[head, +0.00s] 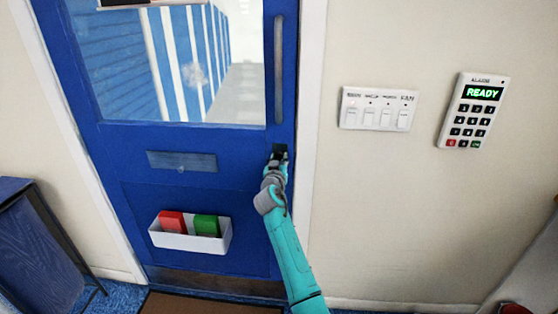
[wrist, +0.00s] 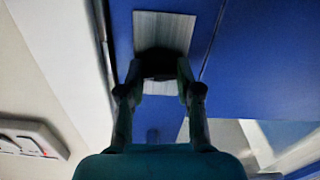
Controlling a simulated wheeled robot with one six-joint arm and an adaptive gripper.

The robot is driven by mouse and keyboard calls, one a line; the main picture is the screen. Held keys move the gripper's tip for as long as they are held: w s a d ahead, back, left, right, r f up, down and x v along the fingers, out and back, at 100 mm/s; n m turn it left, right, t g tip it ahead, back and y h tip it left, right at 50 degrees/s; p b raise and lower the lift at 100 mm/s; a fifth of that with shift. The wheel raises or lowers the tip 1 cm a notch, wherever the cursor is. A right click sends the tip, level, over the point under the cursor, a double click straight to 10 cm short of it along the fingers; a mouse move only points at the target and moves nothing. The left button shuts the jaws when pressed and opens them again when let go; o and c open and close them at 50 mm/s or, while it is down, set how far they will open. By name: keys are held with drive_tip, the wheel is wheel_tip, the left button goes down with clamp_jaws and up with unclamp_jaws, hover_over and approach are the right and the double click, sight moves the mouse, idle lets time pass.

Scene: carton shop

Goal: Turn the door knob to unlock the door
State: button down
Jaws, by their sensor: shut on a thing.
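The blue door (head: 240,185) looks shut in its white frame. My gripper (head: 279,157) is at the door's right edge, below the long vertical handle. In the wrist view, the fingers of my gripper (wrist: 159,72) are closed on the dark door knob (wrist: 160,65), one finger on each side. The knob is in shadow and partly hidden by the fingers, so its turn angle cannot be told. A grey metal plate (wrist: 165,28) is behind the knob.
A vertical handle (head: 278,70) runs beside the door window. A switch panel (head: 378,109) and an alarm keypad (head: 474,110) reading READY are on the right wall. A white holder (head: 190,242) with red and green items hangs low on the door.

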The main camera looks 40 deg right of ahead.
drive_tip(key=shift+w+a+f+n, duration=0.1)
drive_tip(key=shift+n, duration=4)
drive_tip(key=shift+f+n, duration=0.1)
drive_tip(key=shift+n, duration=4)
drive_tip(key=c, duration=0.8)
unclamp_jaws()
drive_tip(key=v, duration=1.2)
